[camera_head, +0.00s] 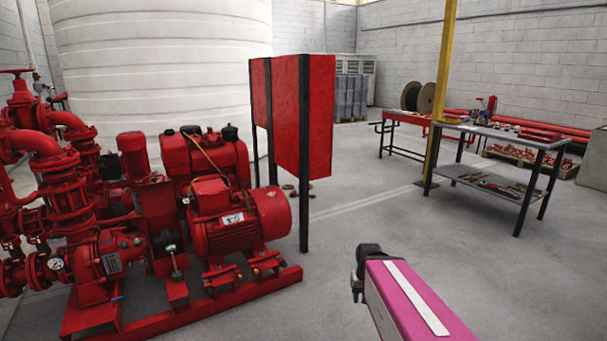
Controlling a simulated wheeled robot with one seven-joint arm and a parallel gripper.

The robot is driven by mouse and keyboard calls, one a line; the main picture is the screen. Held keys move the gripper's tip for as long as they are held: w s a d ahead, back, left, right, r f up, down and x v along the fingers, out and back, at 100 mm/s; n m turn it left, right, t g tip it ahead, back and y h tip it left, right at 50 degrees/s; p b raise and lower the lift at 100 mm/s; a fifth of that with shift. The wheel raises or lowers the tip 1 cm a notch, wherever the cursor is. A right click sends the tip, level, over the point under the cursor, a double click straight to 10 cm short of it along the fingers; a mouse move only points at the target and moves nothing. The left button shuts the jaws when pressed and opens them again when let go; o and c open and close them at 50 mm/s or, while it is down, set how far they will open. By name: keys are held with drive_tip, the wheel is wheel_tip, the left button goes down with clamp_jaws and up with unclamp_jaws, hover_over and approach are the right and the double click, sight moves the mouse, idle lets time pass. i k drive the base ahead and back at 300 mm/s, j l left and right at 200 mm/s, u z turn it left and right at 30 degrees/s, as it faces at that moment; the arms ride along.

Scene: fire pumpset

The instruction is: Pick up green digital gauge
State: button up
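I cannot make out a green digital gauge in the head view. Small items lie on the grey workbench (530,139) at the right, too small and far off to name surely. My gripper (364,268) is the dark end of my pink arm at the lower middle right. It hangs over open floor, well short of the workbench and to the right of the red pump set. Its fingers are not clear, so I cannot tell whether it is open or shut.
A red pump set with a motor (240,222) fills the left. A red cabinet (305,115) on dark posts stands behind it. A yellow post (437,95) rises beside the workbench. A red bench (400,118) stands farther back. The floor between is mostly clear.

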sight(177, 276)
drive_tip(key=i+j+u, duration=0.15)
drive_tip(key=i+j, duration=0.75)
drive_tip(key=i+u, duration=0.1)
drive_tip(key=u, duration=1.3)
drive_tip(key=i+l, duration=0.15)
drive_tip(key=l, duration=0.2)
drive_tip(key=i+l+u, duration=0.1)
drive_tip(key=l, duration=0.25)
drive_tip(key=i+l, duration=0.15)
drive_tip(key=l, duration=0.25)
drive_tip(key=i+l, duration=0.15)
drive_tip(key=l, duration=0.2)
drive_tip(key=u, duration=0.05)
